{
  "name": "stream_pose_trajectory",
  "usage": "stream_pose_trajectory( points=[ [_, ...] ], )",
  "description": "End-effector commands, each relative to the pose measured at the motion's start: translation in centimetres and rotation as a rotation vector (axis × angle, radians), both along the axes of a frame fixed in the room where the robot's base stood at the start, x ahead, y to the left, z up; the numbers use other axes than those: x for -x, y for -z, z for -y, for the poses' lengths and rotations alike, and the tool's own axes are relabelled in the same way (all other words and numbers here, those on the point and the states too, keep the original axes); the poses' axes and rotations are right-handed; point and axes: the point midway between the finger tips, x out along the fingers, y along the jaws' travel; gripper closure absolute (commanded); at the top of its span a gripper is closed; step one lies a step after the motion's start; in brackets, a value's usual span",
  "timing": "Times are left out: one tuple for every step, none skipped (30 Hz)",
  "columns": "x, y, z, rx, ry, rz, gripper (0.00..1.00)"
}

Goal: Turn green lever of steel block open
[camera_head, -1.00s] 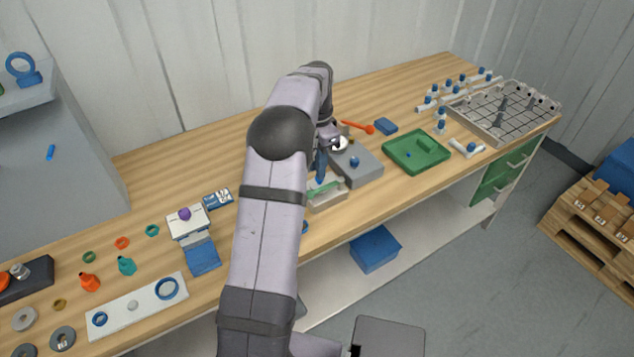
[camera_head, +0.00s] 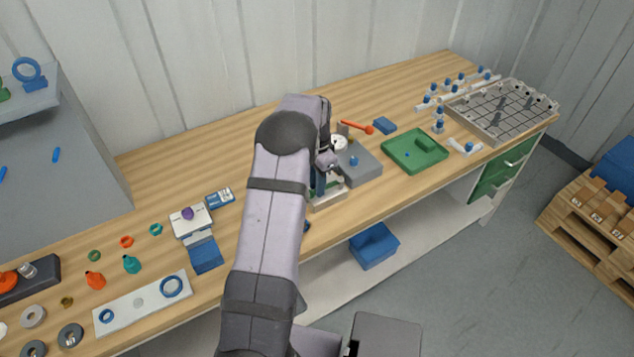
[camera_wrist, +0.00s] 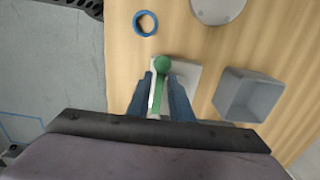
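The steel block (camera_head: 330,198), a pale block near the front edge of the bench, is partly hidden behind my arm in the head view. It also shows in the wrist view (camera_wrist: 187,76). Its green lever (camera_wrist: 161,68) has a round knob and a narrow bar pointing back toward my gripper. My gripper (camera_wrist: 160,85) is down at the block, with one blue finger on each side of the lever. The fingers look apart, with a small gap beside the bar; contact is not clear. In the head view the fingers largely cover the lever.
A grey block with a blue knob (camera_head: 361,166) stands close right of the steel block. In the wrist view, a grey open box (camera_wrist: 248,96) and a blue ring (camera_wrist: 145,22) lie nearby. A green tray (camera_head: 415,152) is farther right.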

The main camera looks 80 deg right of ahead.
Motion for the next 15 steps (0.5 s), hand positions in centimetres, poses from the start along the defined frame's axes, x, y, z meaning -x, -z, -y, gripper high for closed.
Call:
stream_pose_trajectory(
  points=[
    [0.00,0.02,0.00,0.000,0.000,0.000,0.80],
    [0.00,0.02,0.00,0.000,0.000,0.000,0.80],
    [0.00,0.01,0.00,0.000,0.000,0.000,0.80],
    [0.00,0.01,0.00,0.000,0.000,0.000,0.80],
    [0.00,0.00,0.00,0.000,0.000,0.000,0.88],
    [0.00,0.00,0.00,0.000,0.000,0.000,0.97],
    [0.00,-0.01,0.00,0.000,0.000,0.000,1.00],
    [0.00,-0.01,0.00,0.000,0.000,0.000,1.00],
    [-0.01,-0.02,-0.01,0.000,0.000,0.000,1.00],
    [-0.01,-0.02,-0.01,0.000,0.000,0.000,1.00],
    [-0.01,-0.03,-0.01,0.000,0.000,0.000,1.00],
    [-0.01,-0.03,-0.01,0.000,0.000,0.000,1.00],
    [-0.01,-0.03,-0.02,-0.001,-0.001,0.001,1.00],
    [0.00,-0.03,-0.03,-0.001,-0.002,0.001,1.00],
    [0.02,-0.03,-0.05,-0.001,-0.006,0.001,1.00]
  ],
)
